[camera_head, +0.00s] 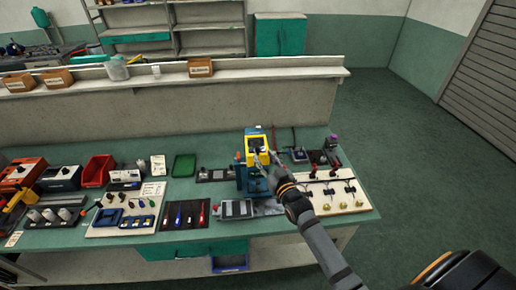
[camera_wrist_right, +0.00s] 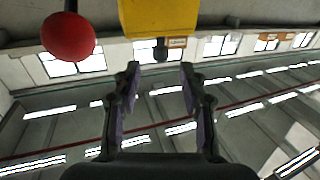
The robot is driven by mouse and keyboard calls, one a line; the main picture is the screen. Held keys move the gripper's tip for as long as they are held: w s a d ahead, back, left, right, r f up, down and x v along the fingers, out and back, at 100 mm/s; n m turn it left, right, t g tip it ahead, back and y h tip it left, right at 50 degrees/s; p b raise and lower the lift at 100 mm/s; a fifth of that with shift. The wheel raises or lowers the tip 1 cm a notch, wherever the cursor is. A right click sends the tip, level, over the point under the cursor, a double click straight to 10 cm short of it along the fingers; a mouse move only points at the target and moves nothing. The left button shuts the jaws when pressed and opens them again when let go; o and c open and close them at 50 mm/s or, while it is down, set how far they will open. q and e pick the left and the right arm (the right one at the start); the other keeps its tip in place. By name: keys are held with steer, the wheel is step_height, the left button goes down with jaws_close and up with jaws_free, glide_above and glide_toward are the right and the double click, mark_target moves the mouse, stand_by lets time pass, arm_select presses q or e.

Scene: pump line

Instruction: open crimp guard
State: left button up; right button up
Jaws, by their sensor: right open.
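The blue crimp press (camera_head: 243,178) stands on the green bench, with a yellow-framed guard (camera_head: 257,142) at its top. In the right wrist view the yellow guard (camera_wrist_right: 158,16) fills the top centre, with a small dark knob (camera_wrist_right: 161,50) under it. A red ball (camera_wrist_right: 68,36) shows to its left. My right gripper (camera_head: 265,157) is at the front of the guard. In the wrist view its two fingers (camera_wrist_right: 158,82) are apart, with nothing between them. The knob sits beyond the fingertips, in line with the gap. Contact cannot be told. My left gripper is not in view.
A pale board with red-topped valves (camera_head: 345,204) is right of the press. Left of it are a dark tool mat (camera_head: 172,219), a green tray (camera_head: 184,166) and a red bin (camera_head: 98,170). A raised shelf (camera_head: 120,84) runs along the bench's back.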

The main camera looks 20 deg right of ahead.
mark_target(259, 151)
steer(key=w, duration=0.6)
steer(key=shift+w+a+f+b, duration=0.1)
steer(key=shift+w+f+b, duration=0.1)
steer(key=shift+b, duration=0.2)
steer(key=shift+s, duration=0.1)
steer(key=shift+r, duration=0.1)
jaws_close()
